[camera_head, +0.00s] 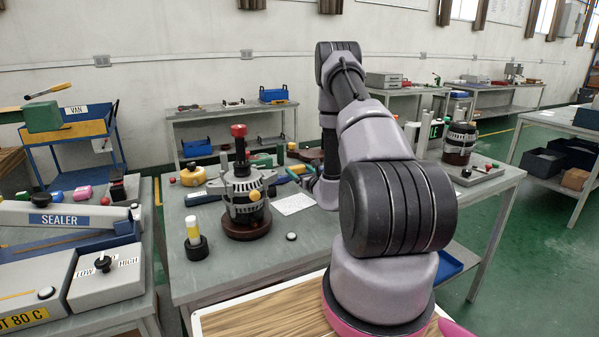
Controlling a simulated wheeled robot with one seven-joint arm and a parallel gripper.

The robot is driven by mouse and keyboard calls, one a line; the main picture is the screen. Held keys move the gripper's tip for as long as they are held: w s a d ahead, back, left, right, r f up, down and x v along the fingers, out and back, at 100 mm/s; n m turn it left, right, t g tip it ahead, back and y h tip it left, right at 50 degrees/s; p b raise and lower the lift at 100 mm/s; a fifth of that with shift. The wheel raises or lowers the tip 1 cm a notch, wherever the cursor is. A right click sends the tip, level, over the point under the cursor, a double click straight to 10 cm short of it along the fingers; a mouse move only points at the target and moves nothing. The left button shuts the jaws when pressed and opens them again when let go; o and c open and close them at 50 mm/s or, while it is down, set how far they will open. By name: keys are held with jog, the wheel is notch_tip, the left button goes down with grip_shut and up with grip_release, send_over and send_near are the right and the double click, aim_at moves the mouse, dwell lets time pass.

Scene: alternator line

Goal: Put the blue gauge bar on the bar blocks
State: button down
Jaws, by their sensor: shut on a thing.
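My arm rises in the foreground and bends down again over the far side of the middle bench (272,262). I cannot pick out the blue gauge bar for sure. I cannot identify the bar blocks either.
An alternator (244,196) on a round dark base stands on the bench, left of my arm. A yellow-and-white marker in a black holder (195,240) stands front left. A white sheet (294,204) lies flat. Another alternator (459,140) stands right. The bench's front middle is mostly clear.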

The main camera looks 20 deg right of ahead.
grip_release()
jog(key=shift+f, duration=0.1)
jog(key=s, duration=1.2)
jog(key=shift+d, duration=0.15)
